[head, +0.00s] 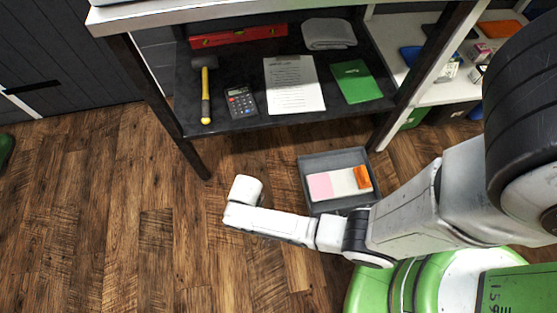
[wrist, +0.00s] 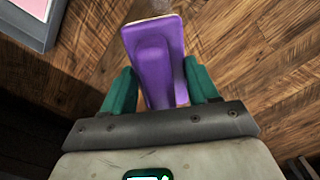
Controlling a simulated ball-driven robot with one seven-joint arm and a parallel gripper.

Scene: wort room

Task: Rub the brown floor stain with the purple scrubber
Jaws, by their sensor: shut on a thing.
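The purple scrubber (wrist: 158,58) is between the two teal fingers of my gripper (wrist: 161,88) in the wrist view. The fingers press on it from both sides, and its wide, pale-edged end points away from my palm. A dull brownish patch (wrist: 158,5) shows on the wood floor just beyond that end, at the top edge; I cannot tell if it is the stain. Whether the scrubber touches the floor is also unclear. In the head view my wrist hides the gripper and scrubber, and no clear stain stands out on the brown planks.
A grey tray (head: 307,170) with pink, white and orange items stands on the floor right of my wrist. Behind is a dark shelf (head: 235,60) with a hammer (head: 206,95), calculator (head: 240,101) and papers; its post (head: 160,105) reaches the floor.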

